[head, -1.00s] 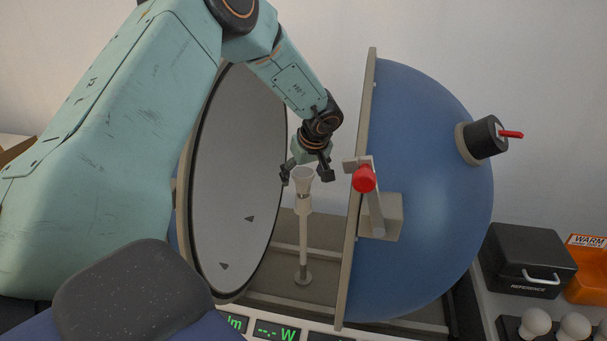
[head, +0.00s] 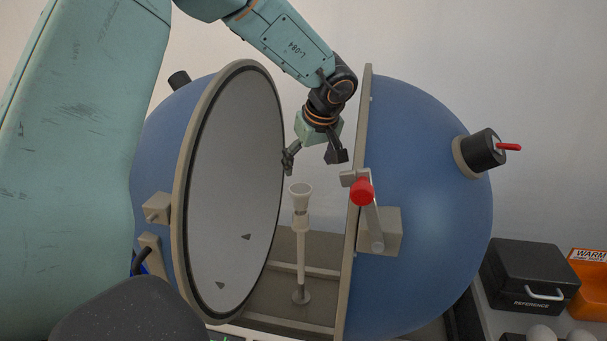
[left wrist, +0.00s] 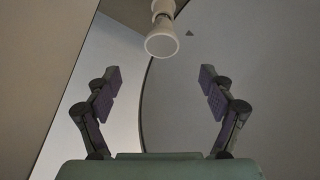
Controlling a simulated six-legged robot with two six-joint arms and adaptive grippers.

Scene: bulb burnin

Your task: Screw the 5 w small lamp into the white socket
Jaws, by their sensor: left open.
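The small white lamp (head: 301,193), with a flared, round-faced top, stands upright on the white socket (head: 301,222) at the top of a thin post between the sphere halves. In the left wrist view the lamp (left wrist: 161,43) meets the socket (left wrist: 163,8) end to end; how deeply it is seated I cannot tell. My left gripper (head: 313,163) is open and empty just above the lamp, apart from it. In the left wrist view the open left gripper (left wrist: 160,75) has the lamp face between and beyond its fingers. My right gripper is not in view.
The grey-faced left sphere half (head: 228,200) and blue right half (head: 430,190) flank the post closely. A red-knobbed latch (head: 362,191) sticks out near the gripper. A black REFERENCE case (head: 530,275) and orange WARM bin (head: 590,285) stand at right, near round bulbs (head: 543,335).

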